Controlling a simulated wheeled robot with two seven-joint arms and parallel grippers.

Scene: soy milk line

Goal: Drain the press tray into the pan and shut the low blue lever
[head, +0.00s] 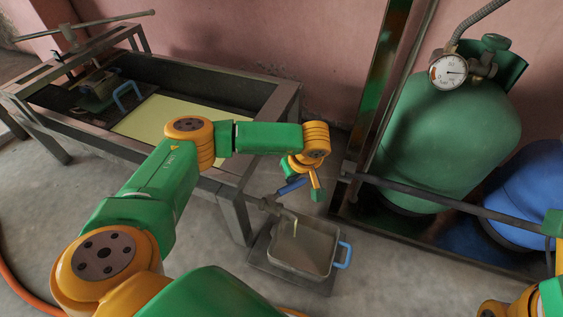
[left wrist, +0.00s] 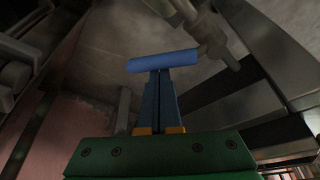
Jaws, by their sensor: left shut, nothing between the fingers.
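The low blue lever (head: 291,186) sits on the drain tap (head: 273,206) at the front right of the press frame. It also shows as a blue bar across the left wrist view (left wrist: 163,62). My left gripper (left wrist: 160,75) is shut and empty, its fingertips right at the lever; I cannot tell if they touch it. The press tray (head: 135,79) is a dark trough with a pale yellow surface. The pan (head: 328,268), grey with blue handles, stands on the floor under the spout. A thin pale streak (head: 295,228) shows below the spout. My right gripper is out of view.
A green gas cylinder (head: 450,135) with a gauge (head: 448,72) and a blue cylinder (head: 530,195) stand behind a dark metal rail (head: 440,198) at the right. An orange hose (head: 25,290) lies at the lower left.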

